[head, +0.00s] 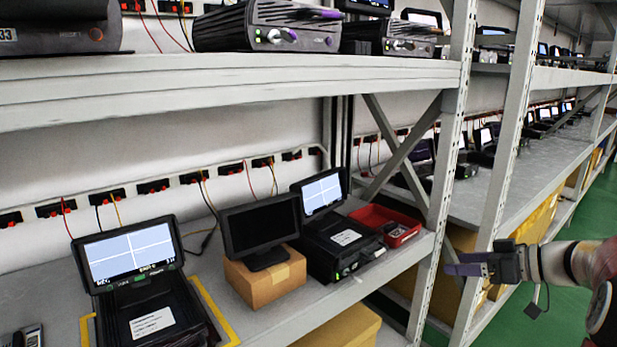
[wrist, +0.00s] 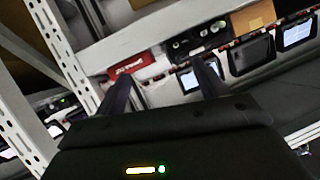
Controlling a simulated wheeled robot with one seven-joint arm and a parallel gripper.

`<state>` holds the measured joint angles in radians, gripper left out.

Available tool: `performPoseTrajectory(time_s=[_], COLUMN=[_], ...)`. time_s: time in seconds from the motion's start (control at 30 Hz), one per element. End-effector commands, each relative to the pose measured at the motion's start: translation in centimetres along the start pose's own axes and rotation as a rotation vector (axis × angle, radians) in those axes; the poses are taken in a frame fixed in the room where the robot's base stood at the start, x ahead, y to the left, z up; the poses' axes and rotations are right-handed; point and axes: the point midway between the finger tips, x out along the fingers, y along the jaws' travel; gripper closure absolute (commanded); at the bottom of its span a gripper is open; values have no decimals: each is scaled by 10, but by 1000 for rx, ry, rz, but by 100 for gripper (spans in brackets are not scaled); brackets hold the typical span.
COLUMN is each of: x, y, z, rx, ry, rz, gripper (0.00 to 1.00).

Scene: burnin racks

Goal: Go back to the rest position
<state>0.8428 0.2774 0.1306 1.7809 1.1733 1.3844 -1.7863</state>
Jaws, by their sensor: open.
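My gripper (head: 468,264) is at the right of the head view, in front of the rack's upright post and apart from the shelf. Its purple-tipped fingers point left toward the shelf. In the wrist view its two dark fingers (wrist: 160,88) are spread, with nothing held between them. Beyond the fingers the wrist view shows the red bin (wrist: 132,66) and a black device with a lit screen (wrist: 188,80).
The lower shelf holds a lit tester (head: 128,258), a dark monitor (head: 260,228) on a cardboard box (head: 264,280), another lit device (head: 340,238) and a red bin (head: 385,224). Perforated posts (head: 445,170) stand near my gripper. Green floor (head: 545,318) is clear at right.

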Motion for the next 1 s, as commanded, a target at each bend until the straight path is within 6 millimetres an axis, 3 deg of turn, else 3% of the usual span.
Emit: performPoseTrajectory(time_s=[0.17,0.33,0.5,0.6,0.8,1.0], x=[26,41,32,18,-9,-20], y=[-58,-133,-210,-242,-273,-280], z=[1,17,49,68,97,107], rx=[100,216,315,343,364,373], ry=[-182,-417,-620,-663,-614,-552], rz=[-14,52,252,400,626,709], gripper=[28,28,28,28,28,28])
